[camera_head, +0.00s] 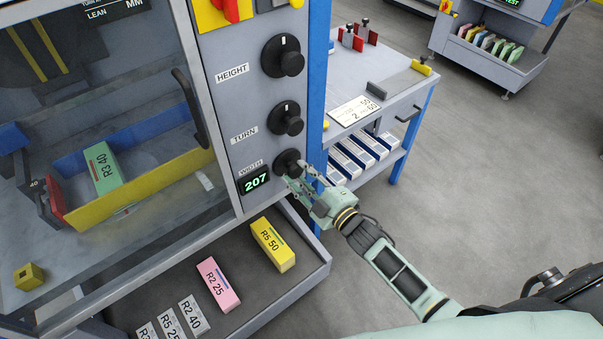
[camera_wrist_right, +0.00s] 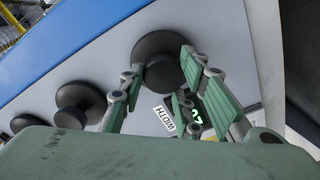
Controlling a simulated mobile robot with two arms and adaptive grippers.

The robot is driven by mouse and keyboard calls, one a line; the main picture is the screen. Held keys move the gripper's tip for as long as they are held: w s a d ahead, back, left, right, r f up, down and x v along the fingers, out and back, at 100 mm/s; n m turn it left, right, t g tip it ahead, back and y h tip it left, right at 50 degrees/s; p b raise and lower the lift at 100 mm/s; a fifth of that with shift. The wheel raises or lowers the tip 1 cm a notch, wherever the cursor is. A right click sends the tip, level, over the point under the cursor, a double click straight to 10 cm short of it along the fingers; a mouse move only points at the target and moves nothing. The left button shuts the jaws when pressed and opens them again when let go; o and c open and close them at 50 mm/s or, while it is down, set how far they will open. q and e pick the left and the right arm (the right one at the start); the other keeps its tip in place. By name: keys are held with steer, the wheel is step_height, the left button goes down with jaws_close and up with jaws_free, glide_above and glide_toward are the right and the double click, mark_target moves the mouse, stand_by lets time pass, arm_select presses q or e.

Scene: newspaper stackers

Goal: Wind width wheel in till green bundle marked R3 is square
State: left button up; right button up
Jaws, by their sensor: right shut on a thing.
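The green bundle marked R3 40 (camera_head: 104,174) lies behind the clear door, in a bay between a blue wall (camera_head: 150,134) and a yellow wall (camera_head: 150,184). It lies across the bay, its near end close to the yellow wall; I cannot tell if it is exactly square. The black width wheel (camera_head: 286,160) is the lowest knob on the panel, and it also shows in the wrist view (camera_wrist_right: 158,62). My right gripper (camera_head: 298,176) is shut on the width wheel, fingers either side of its rim. The width display (camera_head: 255,181) reads 207. My left gripper is out of view.
The turn knob (camera_head: 286,118) and height knob (camera_head: 283,56) sit above. A side table (camera_head: 352,80) stands right of the panel.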

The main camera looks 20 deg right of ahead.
steer(key=shift+w+d+r+m, duration=0.15)
steer(key=shift+w+r+m, duration=0.1)
steer(key=shift+r+m, duration=0.3)
steer(key=o, duration=0.9)
steer(key=shift+o, duration=0.7)
steer(key=shift+d+f, duration=0.1)
steer(key=shift+s+f, duration=0.15)
steer(key=v, duration=1.2)
steer(key=shift+a, duration=0.2)
